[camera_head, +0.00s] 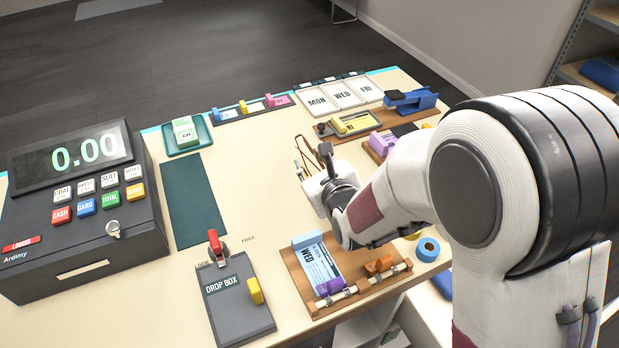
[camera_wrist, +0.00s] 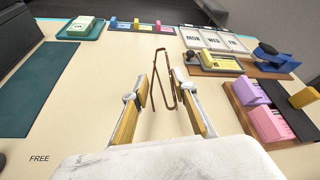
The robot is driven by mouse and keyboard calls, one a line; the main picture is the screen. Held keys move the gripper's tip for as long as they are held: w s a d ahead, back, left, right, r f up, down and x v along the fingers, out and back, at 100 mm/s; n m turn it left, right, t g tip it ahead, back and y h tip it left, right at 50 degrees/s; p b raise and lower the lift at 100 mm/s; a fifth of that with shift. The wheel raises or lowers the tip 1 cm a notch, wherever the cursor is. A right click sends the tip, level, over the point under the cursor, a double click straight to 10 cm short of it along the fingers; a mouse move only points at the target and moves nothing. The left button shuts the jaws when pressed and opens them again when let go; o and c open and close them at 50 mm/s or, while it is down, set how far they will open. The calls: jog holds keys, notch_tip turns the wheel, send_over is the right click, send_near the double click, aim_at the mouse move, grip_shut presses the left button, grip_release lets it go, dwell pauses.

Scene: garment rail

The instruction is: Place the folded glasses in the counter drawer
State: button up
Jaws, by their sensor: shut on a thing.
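My gripper (camera_head: 312,172) is over the middle of the cream counter (camera_head: 245,155). Its fingers (camera_wrist: 160,92) are shut on the thin brown folded glasses (camera_wrist: 155,78), which stick out ahead between the yellow-padded fingertips. In the head view the glasses (camera_head: 304,150) show as narrow brown loops beyond the gripper, apparently above the counter top. Below the counter's front edge a white box-like shape (camera_head: 358,328) shows in part. I cannot tell whether it is the drawer, as my arm and the counter hide much of that area.
A cash register (camera_head: 75,215) stands at the left, beside a dark green mat (camera_head: 192,200). A drop box panel (camera_head: 235,300) and a wooden ticket board (camera_head: 300,268) lie near the front. Day cards (camera_head: 340,95) and a blue stapler-like tool (camera_head: 412,100) are at the back.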

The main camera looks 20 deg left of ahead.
jog(key=shift+f, duration=0.6)
jog(key=shift+f, duration=2.1)
jog(key=shift+f, duration=0.1)
jog(key=o, duration=0.9)
jog(key=shift+o, duration=0.2)
jog(key=shift+v, duration=3.8)
